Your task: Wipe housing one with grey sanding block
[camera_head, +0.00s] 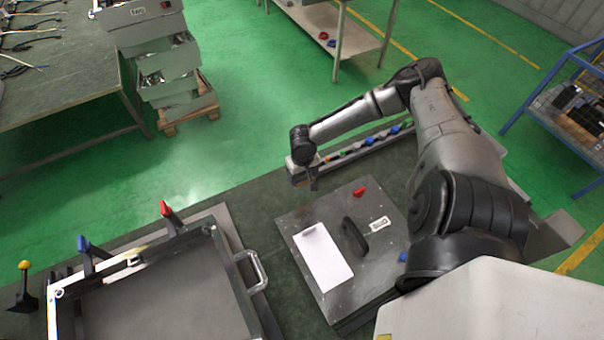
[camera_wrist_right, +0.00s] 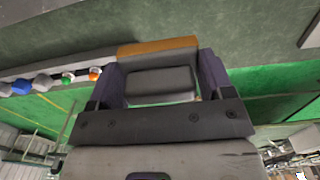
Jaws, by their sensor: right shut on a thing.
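My right gripper (camera_head: 311,180) hangs at the far edge of the bench, near the end of a narrow rack. In the right wrist view, its two dark fingers are shut on a grey block (camera_wrist_right: 160,84); an orange and grey piece (camera_wrist_right: 157,47) lies just beyond, and I cannot tell whether it belongs to the block. The block is hardly visible in the head view. No housing is readable as number one; a dark shallow open-topped frame (camera_head: 257,318) stands at lower left, with red and blue levers on its far side. My left gripper is not in view.
A metal plate (camera_head: 292,226) carries a white sheet (camera_head: 322,258), a black handle (camera_head: 354,236), a small label and red and blue pieces. A narrow rack (camera_head: 362,143) with several coloured items runs behind it. Grey boxes (camera_head: 170,62) stand stacked beyond green floor.

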